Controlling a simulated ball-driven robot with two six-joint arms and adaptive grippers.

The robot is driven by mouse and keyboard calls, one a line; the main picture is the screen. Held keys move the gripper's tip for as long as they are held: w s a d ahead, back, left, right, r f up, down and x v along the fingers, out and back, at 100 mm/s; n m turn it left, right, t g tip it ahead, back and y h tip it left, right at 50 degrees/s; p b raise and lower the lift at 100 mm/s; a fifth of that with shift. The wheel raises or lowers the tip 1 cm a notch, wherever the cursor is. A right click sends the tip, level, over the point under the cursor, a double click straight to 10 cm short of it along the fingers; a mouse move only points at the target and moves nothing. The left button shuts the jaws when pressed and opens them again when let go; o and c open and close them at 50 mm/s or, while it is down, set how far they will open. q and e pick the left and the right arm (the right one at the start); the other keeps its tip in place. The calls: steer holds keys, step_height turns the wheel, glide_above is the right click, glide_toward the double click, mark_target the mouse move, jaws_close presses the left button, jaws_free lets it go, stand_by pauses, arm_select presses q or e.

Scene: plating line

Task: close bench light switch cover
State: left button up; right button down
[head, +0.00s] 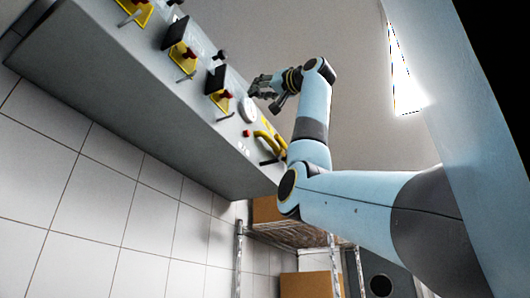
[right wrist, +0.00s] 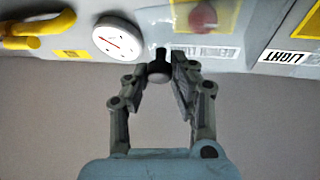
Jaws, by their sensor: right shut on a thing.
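The right gripper (head: 254,88) reaches the switch panel (head: 110,85) from the right. In the right wrist view its fingers (right wrist: 156,68) are closed around a small dark knob with a rounded grey end (right wrist: 157,72). Beyond them a red switch (right wrist: 203,17) on a yellow plate shows behind what looks like a clear cover, with a blurred label below. An upside-down LIGHT label (right wrist: 284,57) sits further right, beside another yellow plate (right wrist: 304,22). I cannot tell which cover the knob belongs to. My left gripper is out of view.
A round white gauge (right wrist: 118,38) and a yellow handle (right wrist: 32,28) are left of the fingers in the wrist view. More yellow-plated switches (head: 182,55) line the panel. A wire rack (head: 290,233) with brown boxes (head: 308,285) stands below.

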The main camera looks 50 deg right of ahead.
steer(key=shift+w+d+f+p, duration=0.15)
steer(key=shift+w+p, duration=0.15)
steer(key=shift+w, duration=0.7)
steer(key=shift+r, duration=0.25)
steer(key=c, duration=1.5)
jaws_free()
steer(key=shift+c, duration=0.2)
steer(key=o, duration=0.4)
steer(key=shift+w+d+f, duration=0.15)
steer(key=shift+w+d, duration=0.1)
steer(key=shift+d, duration=0.05)
steer(key=shift+o, duration=0.2)
steer(key=shift+a, duration=0.2)
